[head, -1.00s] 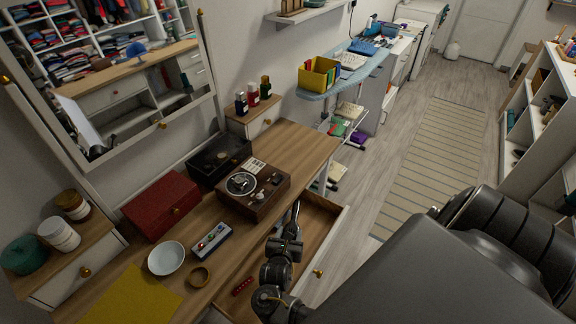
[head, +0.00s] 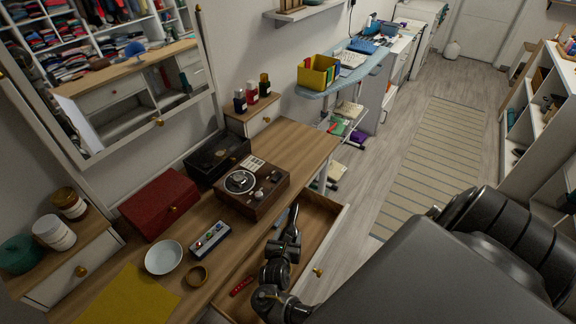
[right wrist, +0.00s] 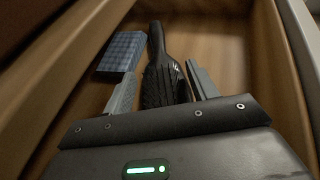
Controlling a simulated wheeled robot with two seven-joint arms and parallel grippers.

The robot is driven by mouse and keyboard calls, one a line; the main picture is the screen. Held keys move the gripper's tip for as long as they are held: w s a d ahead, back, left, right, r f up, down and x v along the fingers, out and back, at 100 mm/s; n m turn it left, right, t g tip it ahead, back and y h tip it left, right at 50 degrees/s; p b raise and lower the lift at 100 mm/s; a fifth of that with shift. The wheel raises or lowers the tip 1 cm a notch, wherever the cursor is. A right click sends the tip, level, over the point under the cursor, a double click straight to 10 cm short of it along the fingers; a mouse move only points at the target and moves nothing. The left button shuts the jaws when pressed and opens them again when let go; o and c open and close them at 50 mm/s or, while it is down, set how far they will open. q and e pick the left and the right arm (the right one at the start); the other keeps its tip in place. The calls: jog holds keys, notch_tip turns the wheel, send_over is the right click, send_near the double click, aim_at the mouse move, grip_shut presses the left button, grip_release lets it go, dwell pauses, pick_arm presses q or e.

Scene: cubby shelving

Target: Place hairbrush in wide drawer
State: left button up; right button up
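The open wooden drawer (head: 320,218) juts from the front of the vanity table. My right gripper (head: 293,210) reaches down into it. In the right wrist view the black hairbrush (right wrist: 160,78) lies in the drawer, its handle pointing away and its bristled head towards me. The right gripper (right wrist: 160,80) has its fingers apart, one on each side of the brush, with gaps visible. The near end of the brush is hidden by the gripper body. In the head view the brush is not distinguishable. My left gripper is not in view.
A blue checkered item (right wrist: 120,53) lies left of the brush in the drawer. A drawer wall (right wrist: 85,55) runs close by on the left. On the tabletop are a turntable (head: 252,187), a red box (head: 158,203) and a white bowl (head: 164,257).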

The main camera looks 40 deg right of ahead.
jog(key=shift+o, duration=1.2)
jog(key=p+v, duration=0.1)
jog(key=v, duration=0.6)
jog(key=shift+s+a+r, duration=0.15)
